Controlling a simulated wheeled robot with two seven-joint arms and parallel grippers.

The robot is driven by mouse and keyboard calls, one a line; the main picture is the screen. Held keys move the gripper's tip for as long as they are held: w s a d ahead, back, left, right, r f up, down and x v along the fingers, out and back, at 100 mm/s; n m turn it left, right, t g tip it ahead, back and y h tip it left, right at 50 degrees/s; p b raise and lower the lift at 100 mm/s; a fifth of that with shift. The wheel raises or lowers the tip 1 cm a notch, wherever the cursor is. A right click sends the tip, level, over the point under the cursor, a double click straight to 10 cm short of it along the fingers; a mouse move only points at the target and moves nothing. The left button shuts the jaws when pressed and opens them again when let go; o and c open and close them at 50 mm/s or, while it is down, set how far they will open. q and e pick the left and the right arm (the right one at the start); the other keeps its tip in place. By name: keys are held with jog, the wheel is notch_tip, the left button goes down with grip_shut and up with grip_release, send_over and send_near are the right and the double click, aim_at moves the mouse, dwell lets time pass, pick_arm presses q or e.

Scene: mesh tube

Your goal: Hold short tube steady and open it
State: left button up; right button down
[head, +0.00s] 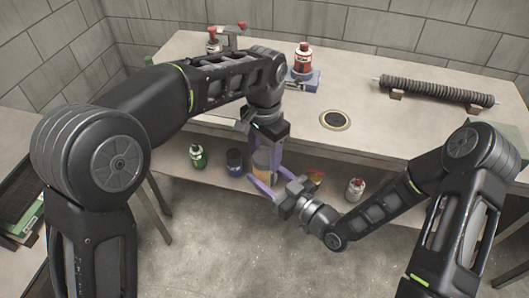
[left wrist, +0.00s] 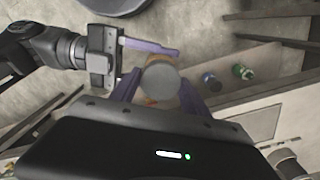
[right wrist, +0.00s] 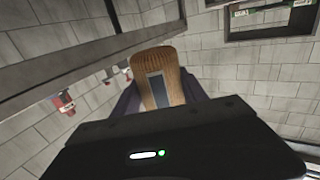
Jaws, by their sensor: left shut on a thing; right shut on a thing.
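The short tube (head: 262,160) is a tan, ribbed cylinder held in the air in front of the table's near edge. My left gripper (head: 261,148) comes down from above and is shut on it with purple fingers. In the left wrist view the tube's round grey end (left wrist: 161,82) shows between those fingers. My right gripper (head: 272,178) reaches in from the lower right and is shut on the tube too. In the right wrist view the tube's woven tan side (right wrist: 160,62) has a grey rectangular patch and sits between the fingers. The fingers hide part of it.
The table (head: 400,125) holds a long dark ribbed tube (head: 436,91) on supports, a red bottle (head: 303,58) and a round black inset (head: 335,120). On the shelf below stand a green bottle (head: 197,156), a dark jar (head: 234,161) and a red-white can (head: 355,188).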

pick_arm(q)
jog(key=shift+r, duration=0.2)
dwell(0.4)
jog(key=shift+r, duration=0.9)
jog(key=shift+r, duration=2)
